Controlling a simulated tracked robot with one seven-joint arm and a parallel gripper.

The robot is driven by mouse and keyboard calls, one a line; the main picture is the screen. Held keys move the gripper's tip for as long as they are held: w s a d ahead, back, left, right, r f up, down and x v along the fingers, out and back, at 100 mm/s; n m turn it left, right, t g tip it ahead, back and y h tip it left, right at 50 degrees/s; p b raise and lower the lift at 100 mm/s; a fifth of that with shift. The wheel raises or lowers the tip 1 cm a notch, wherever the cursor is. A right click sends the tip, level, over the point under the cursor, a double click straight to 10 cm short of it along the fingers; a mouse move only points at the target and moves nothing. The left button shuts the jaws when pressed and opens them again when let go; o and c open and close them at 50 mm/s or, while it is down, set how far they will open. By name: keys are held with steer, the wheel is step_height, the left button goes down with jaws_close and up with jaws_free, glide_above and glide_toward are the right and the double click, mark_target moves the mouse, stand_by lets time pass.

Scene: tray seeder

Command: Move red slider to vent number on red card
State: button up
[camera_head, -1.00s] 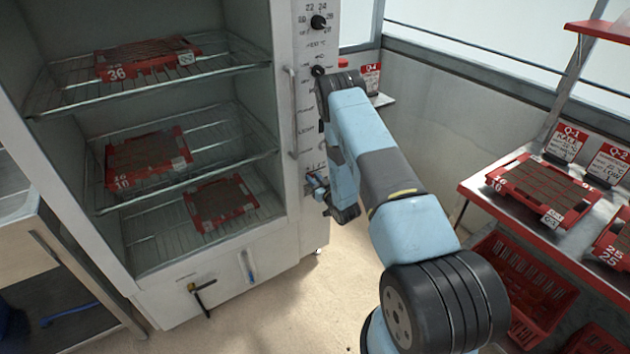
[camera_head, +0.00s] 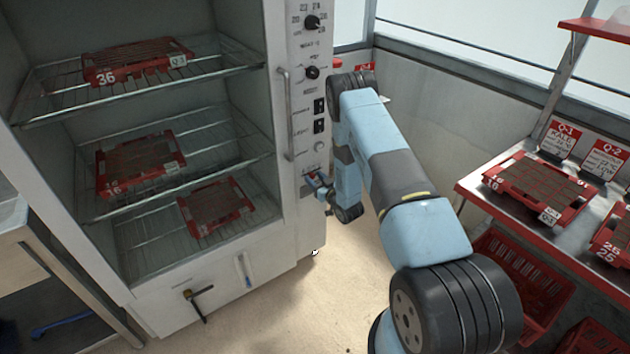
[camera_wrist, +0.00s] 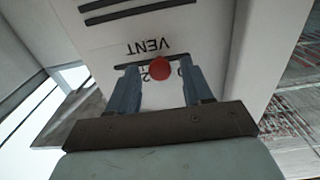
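The red slider knob (camera_wrist: 160,68) is a round ball on the white cabinet panel, below the upside-down word VENT in the wrist view. My gripper (camera_wrist: 161,83) is open, with one blue finger on each side of the knob and gaps visible. Digits beside the knob are partly covered. In the head view my gripper (camera_head: 322,187) is at the lower part of the control panel, where the slider is too small to make out. Red-topped cards Q-1 (camera_head: 562,138) and Q-2 (camera_head: 605,158) stand on the right bench; their small print is not clearly readable.
The cabinet (camera_head: 215,290) is open, with red trays (camera_head: 140,160) on wire racks. A vertical handle (camera_head: 284,115) and dials (camera_head: 312,22) are on its front. Another red card (camera_head: 366,67) is mostly hidden behind my arm. The right bench (camera_head: 470,190) holds red trays, with red crates below.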

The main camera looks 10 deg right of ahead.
steer(key=v, duration=1.3)
steer(key=shift+s, duration=0.35)
steer(key=shift+d, duration=0.1)
steer(key=w+d+r+g+h, duration=0.1)
steer(key=w+r+g+h, duration=0.2)
steer(key=r, duration=1)
steer(key=w+d+r+h, duration=0.15)
steer(key=w+r, duration=0.35)
steer(key=r, duration=0.8)
steer(key=s+r+m+g+h, duration=0.2)
steer(key=s+r, duration=0.3)
steer(key=r, duration=0.5)
steer(key=s+r+m+g+h, duration=0.1)
steer(key=s+r, duration=0.5)
steer(key=s, duration=0.3)
steer(key=s+r+m+g, duration=0.1)
steer(key=s+r+g, duration=0.1)
steer(key=s+r, duration=0.55)
steer(key=s+a+r+g, duration=0.1)
steer(key=s+a, duration=0.1)
steer(key=s, duration=0.9)
steer(key=s+a+r+g, duration=0.2)
steer(key=s, duration=0.9)
steer(key=shift+s+m, duration=0.3)
steer(key=shift+s, duration=0.05)
